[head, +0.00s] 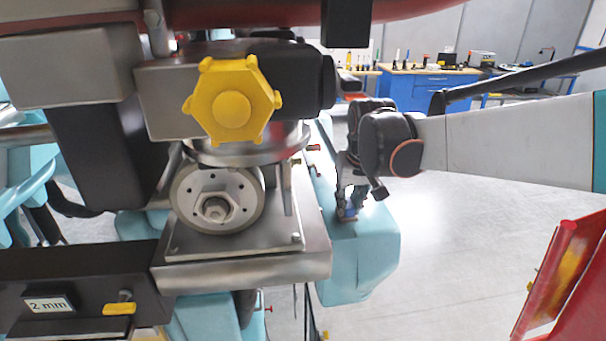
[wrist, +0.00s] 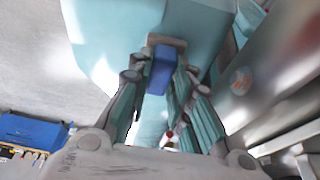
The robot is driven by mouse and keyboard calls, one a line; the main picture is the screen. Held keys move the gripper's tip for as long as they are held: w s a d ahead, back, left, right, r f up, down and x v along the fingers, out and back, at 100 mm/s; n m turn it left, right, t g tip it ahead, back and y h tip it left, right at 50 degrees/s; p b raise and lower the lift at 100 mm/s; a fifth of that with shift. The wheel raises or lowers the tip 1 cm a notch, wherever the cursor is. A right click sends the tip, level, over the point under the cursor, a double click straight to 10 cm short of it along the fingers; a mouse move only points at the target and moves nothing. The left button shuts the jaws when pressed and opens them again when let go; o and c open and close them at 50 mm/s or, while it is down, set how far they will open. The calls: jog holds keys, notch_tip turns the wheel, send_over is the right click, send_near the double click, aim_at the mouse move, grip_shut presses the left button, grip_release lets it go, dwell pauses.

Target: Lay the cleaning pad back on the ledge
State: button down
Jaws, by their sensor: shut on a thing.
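The cleaning pad (wrist: 160,72) is a small blue block. It sits between my gripper's fingers (wrist: 160,95) in the wrist view, and they are shut on it. In the head view my gripper (head: 348,205) points down over the pale teal ledge (head: 358,262), right of the train's wheel assembly. Only a bit of the blue pad (head: 348,213) shows there, low at the fingertips, close to the ledge top. I cannot tell whether it touches the ledge. The teal ledge also fills the upper middle of the wrist view (wrist: 105,28).
The metal wheel assembly with a yellow hex knob (head: 231,105) stands close left of my gripper. A small red-ended item (head: 313,147) is beside the ledge's far part. A red panel (head: 562,275) stands at lower right. Blue workbenches (head: 428,85) are at the back. Grey floor lies open between.

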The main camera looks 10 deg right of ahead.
jog(key=shift+f, duration=0.15)
jog(key=c, duration=1.5)
grip_release()
jog(key=shift+o, duration=0.2)
